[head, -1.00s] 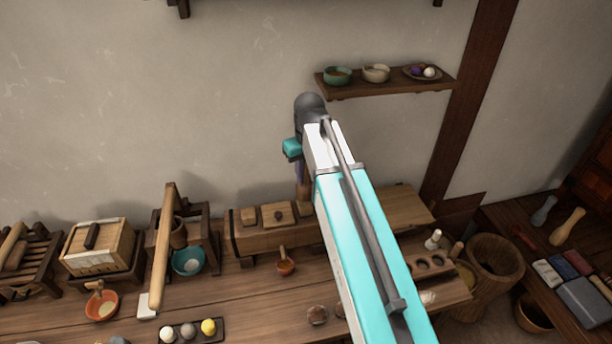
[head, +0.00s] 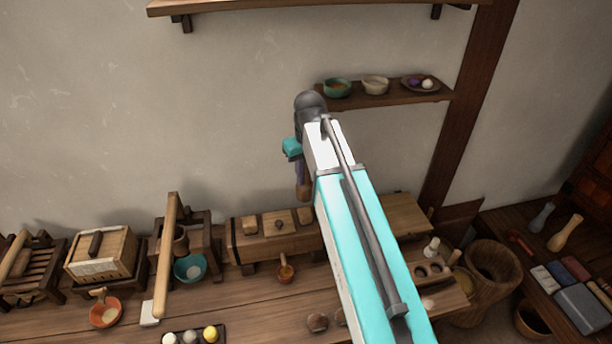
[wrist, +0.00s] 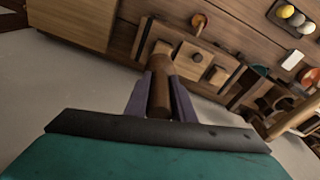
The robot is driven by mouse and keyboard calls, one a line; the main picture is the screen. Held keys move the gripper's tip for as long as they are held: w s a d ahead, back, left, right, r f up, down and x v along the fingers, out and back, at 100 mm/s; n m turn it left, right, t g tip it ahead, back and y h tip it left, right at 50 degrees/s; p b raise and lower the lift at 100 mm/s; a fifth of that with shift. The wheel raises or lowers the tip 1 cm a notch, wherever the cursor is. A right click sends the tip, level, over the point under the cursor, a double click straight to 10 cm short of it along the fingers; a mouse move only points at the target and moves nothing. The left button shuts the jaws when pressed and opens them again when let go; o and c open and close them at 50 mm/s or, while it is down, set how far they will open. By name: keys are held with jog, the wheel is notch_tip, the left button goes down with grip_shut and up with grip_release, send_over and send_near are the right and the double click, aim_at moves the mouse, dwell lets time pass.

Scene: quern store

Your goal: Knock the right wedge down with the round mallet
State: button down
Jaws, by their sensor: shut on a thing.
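My gripper (head: 299,171) is shut on the round mallet (head: 303,192), which hangs down above the wooden beam (head: 278,242). In the wrist view the purple fingers (wrist: 160,92) clasp the mallet's brown round wood (wrist: 160,75). The beam carries a left block (head: 250,224), a middle block with a dark knob (head: 279,222) and the right wedge (head: 305,215). The right wedge stands just below and beside the mallet in the head view; in the wrist view it shows beyond the mallet's end (wrist: 162,47). Whether they touch I cannot tell. My arm hides part of the beam.
A wall shelf (head: 400,99) with bowls is behind my arm. On the bench are an orange pot with a handle (head: 286,272), a teal bowl (head: 190,267), a tray of balls (head: 190,337) and a wooden frame with a long handle (head: 165,255). A mortar (head: 493,262) stands at right.

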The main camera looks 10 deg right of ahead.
jog(key=shift+r+p, duration=0.5)
jog(key=shift+r, duration=0.5)
jog(key=shift+f+b, duration=0.25)
jog(key=shift+b, duration=0.15)
